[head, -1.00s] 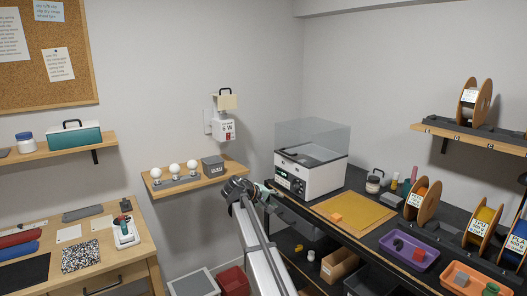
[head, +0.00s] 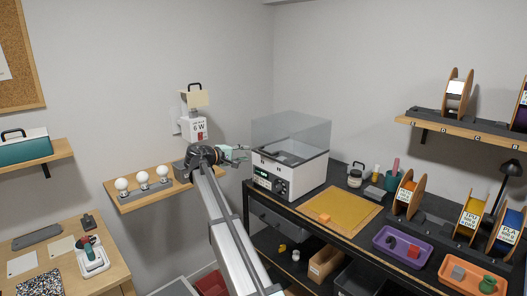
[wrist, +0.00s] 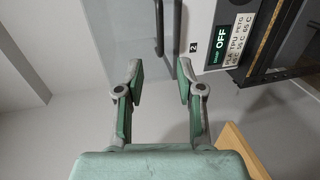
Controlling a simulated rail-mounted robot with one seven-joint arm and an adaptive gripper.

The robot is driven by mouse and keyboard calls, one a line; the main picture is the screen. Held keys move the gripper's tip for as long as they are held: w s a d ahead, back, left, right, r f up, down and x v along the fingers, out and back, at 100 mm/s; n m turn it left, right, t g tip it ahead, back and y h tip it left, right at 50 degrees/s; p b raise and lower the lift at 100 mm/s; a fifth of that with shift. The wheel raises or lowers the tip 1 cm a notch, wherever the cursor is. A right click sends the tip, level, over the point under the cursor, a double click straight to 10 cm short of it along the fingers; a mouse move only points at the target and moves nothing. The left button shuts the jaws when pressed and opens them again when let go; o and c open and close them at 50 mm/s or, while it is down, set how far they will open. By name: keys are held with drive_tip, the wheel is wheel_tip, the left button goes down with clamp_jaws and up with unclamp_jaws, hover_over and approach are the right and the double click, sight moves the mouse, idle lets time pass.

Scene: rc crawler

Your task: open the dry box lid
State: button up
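The dry box (head: 308,175) is a white unit with a dark control panel on the black bench. Its clear lid (head: 292,131) is down on top. In the wrist view the box's white front with its OFF display (wrist: 226,38) is at upper right, the see-through lid (wrist: 115,35) at upper left, and a dark grey bar (wrist: 159,28) between them. My gripper (head: 245,152) is left of the box, near the height of the lid's lower edge. Its green-padded fingers (wrist: 160,82) are apart with nothing between them, and the bar's end lies just beyond the gap.
A wooden wall shelf (head: 130,202) with white bulbs and a grey box is behind my arm. A yellow mat (head: 343,217) with an orange block lies in front of the dry box. Spools (head: 405,192) and a purple tray (head: 385,240) are farther right.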

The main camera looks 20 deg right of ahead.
sight(264, 152)
drive_tip(key=p+x, duration=0.2)
drive_tip(key=x, duration=1)
drive_tip(key=shift+p, duration=0.4)
clamp_jaws()
